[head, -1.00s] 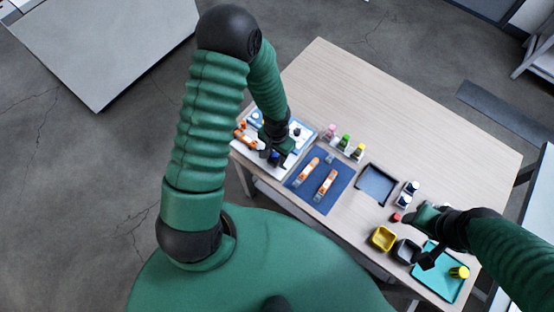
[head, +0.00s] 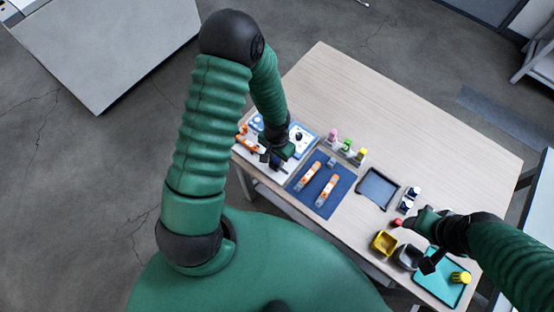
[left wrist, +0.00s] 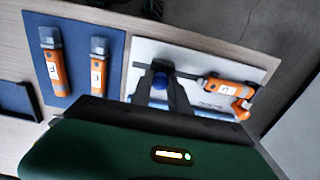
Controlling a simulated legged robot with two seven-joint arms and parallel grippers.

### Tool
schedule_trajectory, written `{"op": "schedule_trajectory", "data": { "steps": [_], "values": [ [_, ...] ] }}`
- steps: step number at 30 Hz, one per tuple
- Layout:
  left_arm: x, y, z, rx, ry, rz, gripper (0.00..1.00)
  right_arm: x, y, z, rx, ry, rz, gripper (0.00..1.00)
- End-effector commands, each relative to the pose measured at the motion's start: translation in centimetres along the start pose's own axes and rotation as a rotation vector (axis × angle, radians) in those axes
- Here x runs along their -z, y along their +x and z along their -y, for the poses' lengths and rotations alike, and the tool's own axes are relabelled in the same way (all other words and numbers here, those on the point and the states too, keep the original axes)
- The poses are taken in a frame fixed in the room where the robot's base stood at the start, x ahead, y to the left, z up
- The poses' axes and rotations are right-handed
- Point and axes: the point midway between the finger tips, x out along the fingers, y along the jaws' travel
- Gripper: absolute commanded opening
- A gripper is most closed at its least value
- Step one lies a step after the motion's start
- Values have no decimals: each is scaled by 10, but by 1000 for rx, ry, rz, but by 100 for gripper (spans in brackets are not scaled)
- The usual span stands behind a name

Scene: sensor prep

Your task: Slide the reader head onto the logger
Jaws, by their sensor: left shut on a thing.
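My left gripper (head: 275,162) is low over the white board at the table's left end. In the left wrist view the left gripper (left wrist: 160,72) is shut on a small blue-and-grey piece (left wrist: 160,83), mostly hidden by the fingers. I cannot tell for sure that this is the reader head.
Two orange devices (head: 309,174) (head: 327,190) lie on a blue mat (head: 341,202). The table's far side is clear.

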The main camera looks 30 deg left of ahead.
Motion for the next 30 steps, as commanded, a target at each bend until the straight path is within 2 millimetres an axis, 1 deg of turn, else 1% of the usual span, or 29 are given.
{"op": "schedule_trajectory", "data": {
  "steps": [5,30],
  "values": [
    [0,1,0,-2,1,1,0,0,-1,0,0,0,0,57],
    [-1,1,26,-1,0,2,0,3,-12,0,0,0,0,57]
  ]
}}
